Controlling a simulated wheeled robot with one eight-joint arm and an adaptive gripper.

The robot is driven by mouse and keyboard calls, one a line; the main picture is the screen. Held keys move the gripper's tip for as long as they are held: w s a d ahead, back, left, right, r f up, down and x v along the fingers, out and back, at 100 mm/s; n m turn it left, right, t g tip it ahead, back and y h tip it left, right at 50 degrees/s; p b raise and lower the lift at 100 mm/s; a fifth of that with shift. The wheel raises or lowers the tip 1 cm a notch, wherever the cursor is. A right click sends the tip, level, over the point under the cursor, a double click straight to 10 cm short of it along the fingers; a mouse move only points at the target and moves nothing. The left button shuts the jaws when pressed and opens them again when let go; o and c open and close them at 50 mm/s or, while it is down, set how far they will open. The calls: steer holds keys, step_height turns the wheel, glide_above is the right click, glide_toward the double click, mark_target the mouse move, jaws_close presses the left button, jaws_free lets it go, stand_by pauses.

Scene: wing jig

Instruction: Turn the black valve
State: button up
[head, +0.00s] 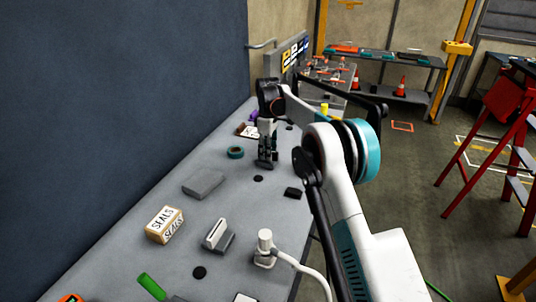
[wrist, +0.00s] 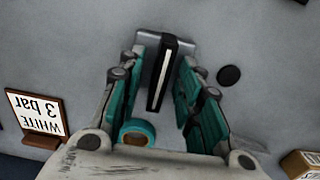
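The black valve (wrist: 163,75) shows in the wrist view as an upright black lever with a pale stripe, on a grey base plate (wrist: 190,47). My gripper (wrist: 160,85) is open, with its teal-padded fingers on either side of the lever. A gap shows at the left finger; the right finger is close, and I cannot tell whether it touches. In the head view my gripper (head: 266,162) points down at the bench, and I cannot make out the valve apart from the fingers.
On the grey bench (head: 215,165) a teal tape roll (head: 235,152) lies left of my gripper. A grey block (head: 203,184), SEALS box (head: 164,225), white lever on a base (head: 217,235) and white fitting with a hose (head: 265,247) stand nearer. A WHITE 3 bar sign (wrist: 37,113) shows in the wrist view.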

steer(key=shift+f, duration=0.2)
jaws_close()
